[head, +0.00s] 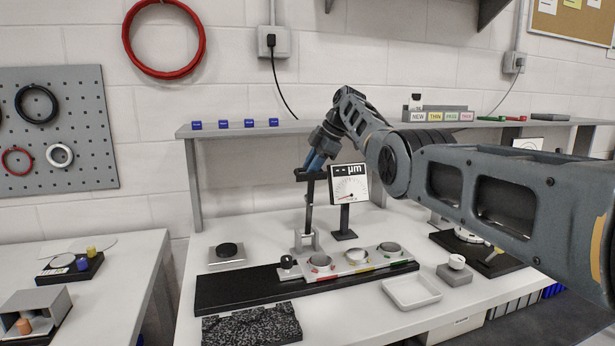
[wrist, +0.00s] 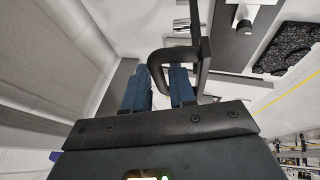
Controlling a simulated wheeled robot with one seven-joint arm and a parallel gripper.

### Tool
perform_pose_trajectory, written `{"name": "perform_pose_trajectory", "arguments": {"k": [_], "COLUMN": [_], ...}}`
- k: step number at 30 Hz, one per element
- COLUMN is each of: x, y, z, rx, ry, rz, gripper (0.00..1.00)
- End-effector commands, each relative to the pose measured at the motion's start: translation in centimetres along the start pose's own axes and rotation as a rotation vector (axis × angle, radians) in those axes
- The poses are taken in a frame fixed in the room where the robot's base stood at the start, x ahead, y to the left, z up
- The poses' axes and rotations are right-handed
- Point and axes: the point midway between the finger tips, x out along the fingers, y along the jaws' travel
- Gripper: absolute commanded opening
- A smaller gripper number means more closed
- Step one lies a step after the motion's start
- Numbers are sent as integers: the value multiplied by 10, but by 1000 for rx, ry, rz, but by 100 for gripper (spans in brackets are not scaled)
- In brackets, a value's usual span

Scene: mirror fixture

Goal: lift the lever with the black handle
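The lever (head: 309,206) is a dark bar standing close to upright in a pale forked bracket (head: 306,241) on the bench. Its black handle (head: 303,175) is at the top and sticks out to the side. In the wrist view the black handle (wrist: 172,54) is a bent bar that runs down between the two blue fingers. My gripper (head: 312,163) is at the top of the lever. In the wrist view my gripper (wrist: 160,82) has its fingers on both sides of the handle, with little gap, and looks shut on it. The fingers partly hide the grip.
A dial gauge marked µm (head: 350,184) stands close right of the lever. A black base with a row of round cups (head: 357,256) lies in front. A shelf (head: 295,128) with small blue blocks runs behind. A white tray (head: 411,291) is at the front right.

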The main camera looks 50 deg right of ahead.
Motion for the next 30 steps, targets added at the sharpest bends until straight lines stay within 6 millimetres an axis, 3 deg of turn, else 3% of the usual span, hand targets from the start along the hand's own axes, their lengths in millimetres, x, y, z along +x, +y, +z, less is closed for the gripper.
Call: {"name": "perform_pose_trajectory", "arguments": {"k": [3, 9, 30], "x": [-20, -37, -38], "y": [0, -1, 0], "z": [2, 1, -2], "rx": [-1, 1, -3], "ry": [-1, 0, 1], "rz": [4, 0, 3], "gripper": [25, 25, 25]}}
